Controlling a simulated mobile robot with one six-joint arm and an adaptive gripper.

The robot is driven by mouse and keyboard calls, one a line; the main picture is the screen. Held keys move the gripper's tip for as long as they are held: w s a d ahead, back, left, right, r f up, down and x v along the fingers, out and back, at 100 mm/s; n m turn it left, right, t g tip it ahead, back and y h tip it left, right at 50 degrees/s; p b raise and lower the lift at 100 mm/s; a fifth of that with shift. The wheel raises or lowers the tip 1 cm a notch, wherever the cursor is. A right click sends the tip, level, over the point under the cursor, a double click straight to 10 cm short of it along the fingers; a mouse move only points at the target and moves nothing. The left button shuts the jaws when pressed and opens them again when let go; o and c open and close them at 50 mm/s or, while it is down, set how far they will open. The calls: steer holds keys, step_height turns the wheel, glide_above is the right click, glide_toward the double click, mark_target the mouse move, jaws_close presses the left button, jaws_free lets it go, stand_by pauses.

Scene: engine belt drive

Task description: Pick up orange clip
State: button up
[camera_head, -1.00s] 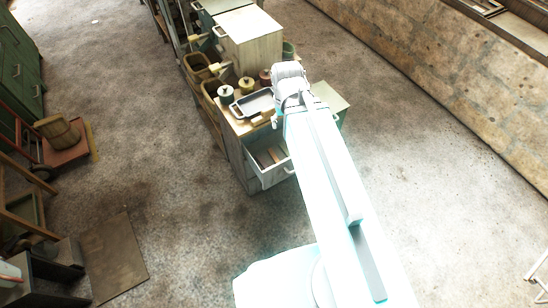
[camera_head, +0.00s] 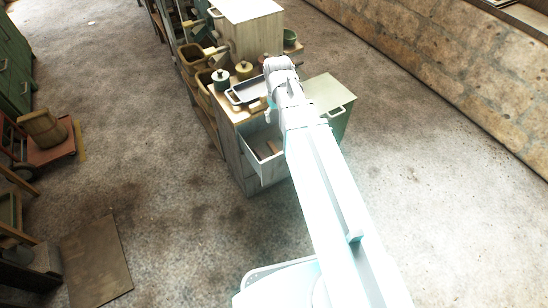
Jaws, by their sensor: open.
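I cannot make out an orange clip for sure. A small tan-orange patch (camera_head: 256,106) shows on the workbench top (camera_head: 237,115) beside my arm; it is too small to identify. My arm reaches over the right side of the bench. The tip of my gripper (camera_head: 269,114) shows as a small pale shape left of the arm, above the open drawer (camera_head: 266,167). Its jaws are open, and most of it is hidden behind the arm. Brownish things (camera_head: 266,151) lie in the drawer and cannot be told apart.
A grey tray (camera_head: 245,92) and spools (camera_head: 221,79) stand on the bench. A white cabinet (camera_head: 252,32) is behind, and a green-sided cabinet (camera_head: 330,92) stands to the right. A cart (camera_head: 58,150) and a flat mat (camera_head: 95,262) are at left. Floor between is clear.

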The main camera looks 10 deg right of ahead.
steer(key=n+b, duration=0.1)
steer(key=b, duration=0.8)
glide_above(273, 147)
step_height(273, 147, down, 11)
steer(key=shift+s, duration=0.15)
steer(key=shift+f+b, duration=0.1)
steer(key=shift+b, duration=0.2)
step_height(273, 147, down, 8)
steer(key=b, duration=0.8)
steer(key=shift+f, duration=0.15)
steer(key=shift+f+b, duration=2.6)
steer(key=shift+b, duration=0.2)
steer(key=shift+c, duration=0.2)
steer(key=c, duration=0.9)
